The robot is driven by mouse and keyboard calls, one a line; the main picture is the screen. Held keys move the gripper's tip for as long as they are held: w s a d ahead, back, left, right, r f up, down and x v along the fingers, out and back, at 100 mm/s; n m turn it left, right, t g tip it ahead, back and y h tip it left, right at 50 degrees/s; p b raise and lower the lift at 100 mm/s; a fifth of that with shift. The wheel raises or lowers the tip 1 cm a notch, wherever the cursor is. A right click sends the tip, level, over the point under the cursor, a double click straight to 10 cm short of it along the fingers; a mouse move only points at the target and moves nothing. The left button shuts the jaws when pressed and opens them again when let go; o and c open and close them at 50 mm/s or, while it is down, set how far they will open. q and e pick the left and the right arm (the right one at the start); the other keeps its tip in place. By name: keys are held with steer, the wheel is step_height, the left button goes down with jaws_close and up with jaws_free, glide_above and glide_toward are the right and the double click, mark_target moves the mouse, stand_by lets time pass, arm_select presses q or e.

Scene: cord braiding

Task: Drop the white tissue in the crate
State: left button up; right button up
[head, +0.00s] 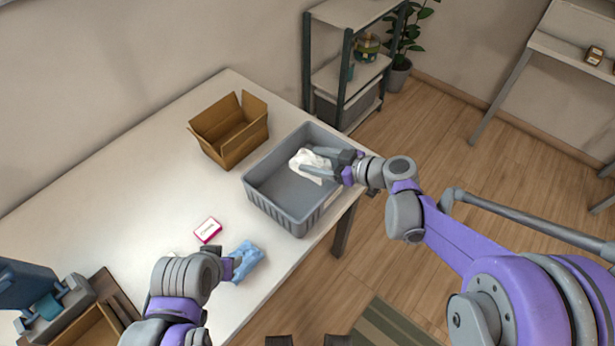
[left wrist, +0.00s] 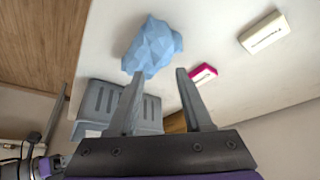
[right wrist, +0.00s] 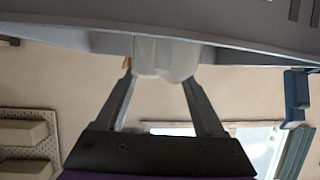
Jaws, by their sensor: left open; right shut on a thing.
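The white tissue (head: 306,162) is crumpled and held by my right gripper (head: 318,166) over the inside of the grey crate (head: 299,223). In the right wrist view the tissue (right wrist: 160,56) sits between the fingertips (right wrist: 160,78), beside the crate's grey wall (right wrist: 235,42). I cannot tell whether the tissue touches the crate floor. My left gripper (head: 231,268) is open by a blue crumpled tissue (head: 247,261) on the table. In the left wrist view the blue tissue (left wrist: 152,45) lies beyond the open fingertips (left wrist: 158,73).
An open cardboard box (head: 228,132) stands behind the crate on the white table (head: 120,170). A pink-and-white box (head: 208,230) lies near the left gripper. A white box (left wrist: 265,33) shows in the left wrist view. A shelf (head: 347,75) stands beyond the table.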

steer(key=o, duration=1.3)
arm_select(q)
steer(key=shift+w+r, duration=0.1)
steer(key=shift+r, duration=0.05)
arm_select(e)
steer(key=v, duration=1)
steer(key=shift+s+d+r, duration=0.2)
steer(key=shift+d, duration=0.1)
